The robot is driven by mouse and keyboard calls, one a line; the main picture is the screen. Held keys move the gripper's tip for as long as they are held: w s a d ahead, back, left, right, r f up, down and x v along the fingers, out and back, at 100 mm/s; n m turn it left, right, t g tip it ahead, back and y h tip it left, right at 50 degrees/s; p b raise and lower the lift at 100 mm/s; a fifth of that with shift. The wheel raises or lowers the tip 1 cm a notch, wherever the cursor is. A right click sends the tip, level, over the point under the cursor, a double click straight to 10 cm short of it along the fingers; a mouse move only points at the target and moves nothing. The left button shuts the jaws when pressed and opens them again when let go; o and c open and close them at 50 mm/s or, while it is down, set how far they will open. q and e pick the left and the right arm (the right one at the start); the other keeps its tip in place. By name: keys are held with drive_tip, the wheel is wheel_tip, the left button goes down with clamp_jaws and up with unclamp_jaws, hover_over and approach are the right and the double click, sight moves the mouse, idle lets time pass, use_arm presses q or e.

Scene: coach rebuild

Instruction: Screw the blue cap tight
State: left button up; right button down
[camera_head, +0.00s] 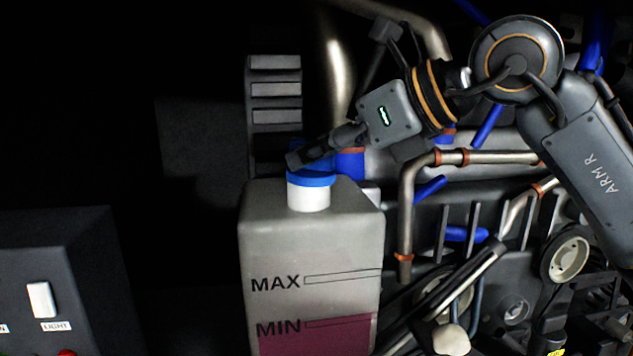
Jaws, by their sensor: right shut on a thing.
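The blue cap (311,180) sits on the white neck (309,199) of a grey tank (311,238) in the middle of the head view. The tank has MAX and MIN marks and dark pink fluid low down. My right gripper (300,162) reaches in from the upper right and is shut on the blue cap from above. Its fingers hide the cap's top, so I cannot tell how tight the cap sits. My left gripper is not in view.
Metal pipes (405,210) with copper-coloured bands, blue hoses and engine parts crowd the right side. A dark control box (75,245) with a white switch (41,300) labelled LIGHT stands at the lower left. The space left of the tank is dark.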

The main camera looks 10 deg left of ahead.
drive_tip(key=shift+f+t, duration=0.2)
drive_tip(key=shift+t, duration=0.1)
drive_tip(key=c, duration=1.1)
unclamp_jaws()
drive_tip(key=shift+c, duration=0.2)
drive_tip(key=shift+o, duration=1)
drive_tip(key=shift+a, duration=0.25)
drive_tip(key=shift+s+r, duration=0.1)
drive_tip(key=o, duration=0.4)
drive_tip(key=shift+o, duration=0.2)
drive_tip(key=shift+d+r, duration=0.1)
drive_tip(key=shift+d, duration=0.05)
